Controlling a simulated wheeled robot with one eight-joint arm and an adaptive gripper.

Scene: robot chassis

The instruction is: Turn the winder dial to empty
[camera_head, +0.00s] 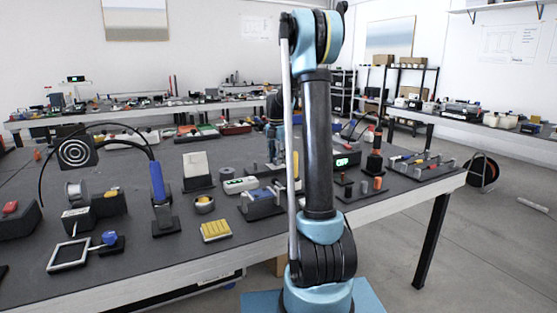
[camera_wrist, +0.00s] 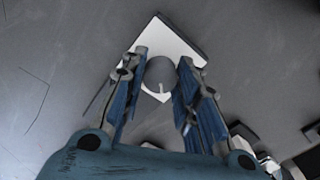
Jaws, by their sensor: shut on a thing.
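The winder dial (camera_wrist: 159,71) is a round grey knob on a white plate (camera_wrist: 166,42) with a dark base edge, in the upper middle of the wrist view. A small pale mark on the knob points toward the bottom of the picture. My gripper (camera_wrist: 163,66) has its two blue fingers on either side of the knob and is shut on it. In the head view my gripper (camera_head: 276,150) points down over the middle of the table. There the knob cannot be made out, and my arm covers part of that area. The lettering on the plate is not readable.
The dark table (camera_head: 130,262) holds many devices. A yellow ribbed block (camera_head: 215,231) and a blue-handled lever (camera_head: 158,185) stand left of my arm. A green-lit display box (camera_head: 346,157) and a black post (camera_head: 375,155) stand to its right. Bare tabletop surrounds the plate's upper left.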

